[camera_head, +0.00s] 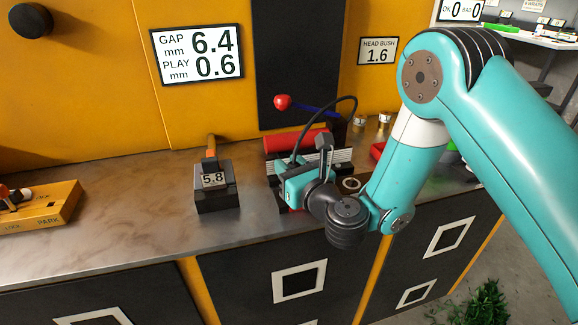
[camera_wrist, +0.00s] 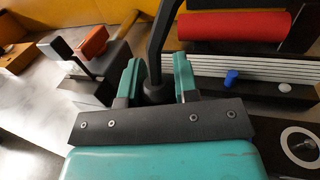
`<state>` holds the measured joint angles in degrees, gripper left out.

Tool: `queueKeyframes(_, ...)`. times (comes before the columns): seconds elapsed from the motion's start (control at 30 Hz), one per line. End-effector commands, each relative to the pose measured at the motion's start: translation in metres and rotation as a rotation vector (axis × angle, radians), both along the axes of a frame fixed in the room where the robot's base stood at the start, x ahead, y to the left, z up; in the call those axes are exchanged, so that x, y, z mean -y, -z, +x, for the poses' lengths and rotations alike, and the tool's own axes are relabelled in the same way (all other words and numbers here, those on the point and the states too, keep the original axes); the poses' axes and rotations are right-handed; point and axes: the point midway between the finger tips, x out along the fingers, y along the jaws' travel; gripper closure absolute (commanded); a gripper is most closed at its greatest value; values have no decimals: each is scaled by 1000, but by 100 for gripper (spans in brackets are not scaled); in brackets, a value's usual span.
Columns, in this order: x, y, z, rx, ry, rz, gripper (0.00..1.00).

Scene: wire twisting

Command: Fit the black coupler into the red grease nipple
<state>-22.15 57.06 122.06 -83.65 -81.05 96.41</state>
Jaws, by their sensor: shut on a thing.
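My gripper (camera_wrist: 157,72) has its two teal fingers shut on the black coupler (camera_wrist: 154,93), at the end of a black hose. The hose rises from between the fingers and, in the head view, arcs back (camera_head: 352,101) toward the bench unit with the red barrel (camera_head: 296,140). I cannot make out a red nipple in either view. The coupler's lower end is hidden by my gripper.
A dark block (camera_head: 216,190) marked 5.8, with an orange handle (camera_head: 211,150), stands left of my gripper. A blue lever with a red ball (camera_head: 283,102) is behind. A pale ring (camera_wrist: 300,145) lies at right.

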Motion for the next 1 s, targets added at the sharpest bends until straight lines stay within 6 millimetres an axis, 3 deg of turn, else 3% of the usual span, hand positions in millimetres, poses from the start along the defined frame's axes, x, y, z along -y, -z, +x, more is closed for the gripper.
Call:
queueKeyframes(0.47, 0, 13, 0, 1, 0, 1, 100)
queueKeyframes(0.5, 0, 12, 0, 1, 0, 1, 65)
queueKeyframes(0.6, 0, 11, 0, 1, 0, 1, 42)
queueKeyframes(1.0, -1, 14, -4, 0, -8, 0, 42)
